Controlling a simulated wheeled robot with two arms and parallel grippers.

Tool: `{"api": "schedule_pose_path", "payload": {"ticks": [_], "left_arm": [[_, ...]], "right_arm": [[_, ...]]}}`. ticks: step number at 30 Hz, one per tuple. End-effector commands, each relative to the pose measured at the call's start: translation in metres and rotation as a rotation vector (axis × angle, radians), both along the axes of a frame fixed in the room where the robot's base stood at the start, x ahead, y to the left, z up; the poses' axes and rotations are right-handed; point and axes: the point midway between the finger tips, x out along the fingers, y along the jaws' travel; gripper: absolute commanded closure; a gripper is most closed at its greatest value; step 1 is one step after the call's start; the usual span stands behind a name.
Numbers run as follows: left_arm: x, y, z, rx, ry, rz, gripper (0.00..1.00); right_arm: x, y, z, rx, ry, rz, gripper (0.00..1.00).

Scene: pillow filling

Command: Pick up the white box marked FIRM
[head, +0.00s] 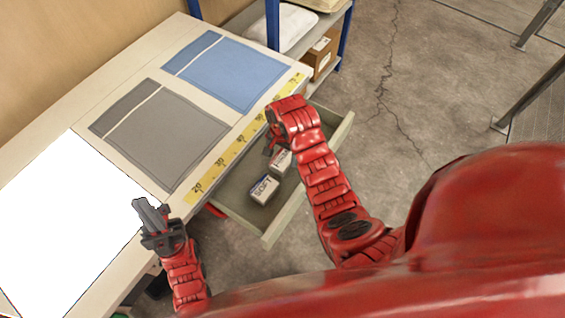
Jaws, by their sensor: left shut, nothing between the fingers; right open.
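Two small white boxes lie in the open drawer (284,222). The nearer box (264,190) is marked SOFT. The box behind it (281,160) is partly hidden by my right gripper, and its marking is too small to read surely. My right gripper (269,148) is open, over the drawer at this farther box; I cannot tell whether it touches it. My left gripper (147,208) is shut and empty, above the table's near edge beside a white sheet.
The table (130,62) carries a blue cloth piece (226,70), a grey cloth piece (160,130), a bright white sheet (70,220) and a yellow ruler strip (240,142). A shelf behind holds a white pillow (290,28) and a cardboard box (322,50).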

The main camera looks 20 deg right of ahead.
Motion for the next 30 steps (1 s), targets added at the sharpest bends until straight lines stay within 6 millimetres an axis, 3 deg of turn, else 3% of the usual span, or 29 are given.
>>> {"api": "schedule_pose_path", "payload": {"ticks": [10, 20, 30], "left_arm": [[0.0, 0.0, 0.017, 0.0, 0.0, 0.0, 1.0], [0.0, 0.0, 0.017, 0.0, 0.0, 0.0, 1.0], [0.0, 0.0, 0.017, 0.0, 0.0, 0.0, 1.0]], "right_arm": [[0.003, -0.003, -0.035, 0.0, 0.004, 0.001, 0.0], [0.004, -0.003, -0.041, -0.001, 0.001, 0.002, 0.0], [0.004, -0.003, -0.04, -0.001, 0.001, 0.001, 0.59]]}}
